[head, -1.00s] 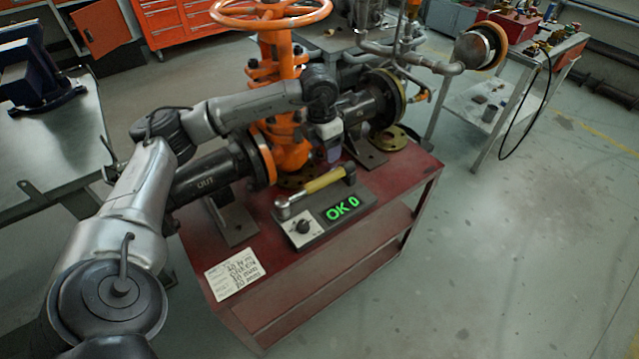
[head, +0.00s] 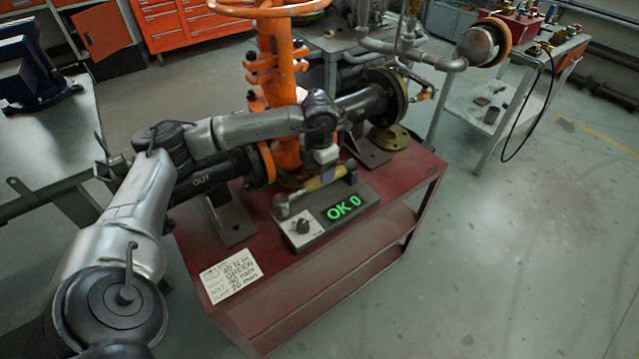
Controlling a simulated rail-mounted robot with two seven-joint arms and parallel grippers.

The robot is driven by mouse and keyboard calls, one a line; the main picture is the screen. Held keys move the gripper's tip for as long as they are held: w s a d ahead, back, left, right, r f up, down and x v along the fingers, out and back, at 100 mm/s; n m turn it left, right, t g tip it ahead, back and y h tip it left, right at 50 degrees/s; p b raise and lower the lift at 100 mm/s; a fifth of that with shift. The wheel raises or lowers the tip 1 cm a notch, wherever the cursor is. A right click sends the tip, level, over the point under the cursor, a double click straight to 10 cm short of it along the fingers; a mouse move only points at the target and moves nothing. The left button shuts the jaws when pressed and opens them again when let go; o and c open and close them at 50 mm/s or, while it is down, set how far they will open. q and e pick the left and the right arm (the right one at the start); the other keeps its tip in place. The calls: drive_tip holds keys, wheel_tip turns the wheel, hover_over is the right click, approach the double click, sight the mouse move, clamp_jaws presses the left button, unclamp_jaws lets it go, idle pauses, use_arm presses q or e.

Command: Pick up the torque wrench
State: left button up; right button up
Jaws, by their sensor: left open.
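The torque wrench (head: 296,200) lies on top of a grey tester box (head: 318,222) with a green "OK 0" display. Its silver head is at the left end and its yellow handle runs up to the right. My left gripper (head: 328,176) is just above the handle, pointing down, and covers part of it. It is open; its fingers are small and I cannot tell whether they straddle or touch the handle. My right gripper is not in view.
The box sits on a red cart (head: 300,275) with a note card (head: 231,276) at its front left. An orange gate valve (head: 275,75) with dark pipe flanges stands close behind my left gripper. The cart's front right top is clear.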

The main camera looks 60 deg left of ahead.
sight(317, 186)
use_arm(q)
wheel_tip(317, 186, down, 4)
drive_tip(key=b, duration=0.2)
drive_tip(key=shift+w+a+f+b, duration=0.1)
drive_tip(key=shift+f+b, duration=0.05)
drive_tip(key=shift+b, duration=0.2)
drive_tip(key=shift+f, duration=0.4)
drive_tip(key=shift+r, duration=0.1)
drive_tip(key=c, duration=1.1)
clamp_jaws()
drive_tip(key=shift+r, duration=0.1)
